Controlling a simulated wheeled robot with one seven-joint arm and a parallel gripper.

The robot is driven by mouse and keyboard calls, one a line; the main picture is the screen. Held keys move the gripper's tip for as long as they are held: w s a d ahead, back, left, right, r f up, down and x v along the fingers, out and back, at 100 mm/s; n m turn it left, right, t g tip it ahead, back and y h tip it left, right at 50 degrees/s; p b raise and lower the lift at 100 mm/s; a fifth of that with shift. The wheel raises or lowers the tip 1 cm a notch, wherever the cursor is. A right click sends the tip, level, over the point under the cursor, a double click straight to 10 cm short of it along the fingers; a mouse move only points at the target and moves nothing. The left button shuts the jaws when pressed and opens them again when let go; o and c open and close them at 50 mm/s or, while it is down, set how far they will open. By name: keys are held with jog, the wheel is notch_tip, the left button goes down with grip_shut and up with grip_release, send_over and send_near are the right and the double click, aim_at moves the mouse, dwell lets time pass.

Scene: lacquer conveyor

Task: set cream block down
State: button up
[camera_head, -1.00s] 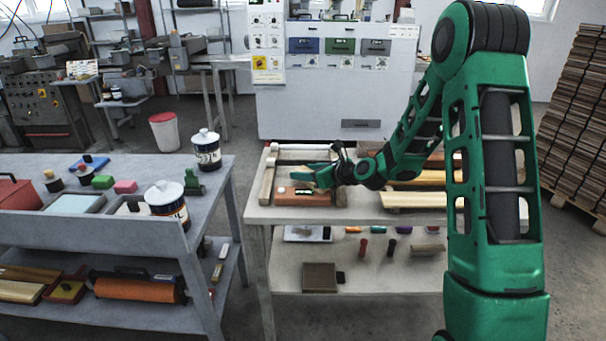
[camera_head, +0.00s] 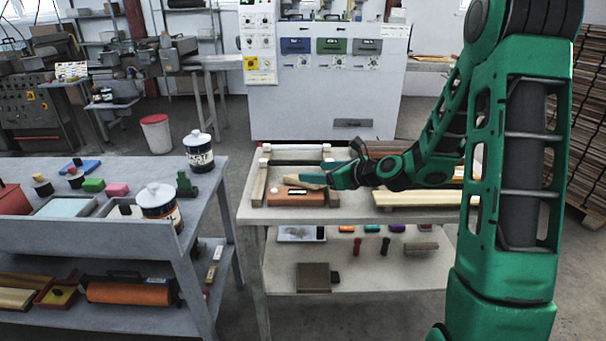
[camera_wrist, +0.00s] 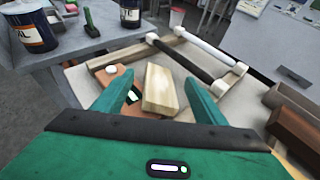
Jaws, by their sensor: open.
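The cream block (camera_wrist: 160,90) is a pale wooden block with its long side running away from me in the wrist view. It appears to lie at the orange-brown board (camera_head: 290,197) inside the wooden frame; I cannot tell exactly what it rests on. In the head view the cream block (camera_head: 303,181) shows just left of my fingers. My gripper (camera_head: 332,181) is open. In the wrist view its green fingers stand apart on either side of the near end of the block, with a visible gap on each side.
The frame (camera_head: 259,185) has wooden rails and a dark roller bar across its far part. Pale planks (camera_head: 420,200) lie right on the same table (camera_head: 340,218). A grey bench (camera_head: 120,230) with paint cans (camera_head: 159,203) stands left. Brown blocks (camera_wrist: 290,125) lie right in the wrist view.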

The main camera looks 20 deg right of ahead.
jog(key=shift+v, duration=1.55)
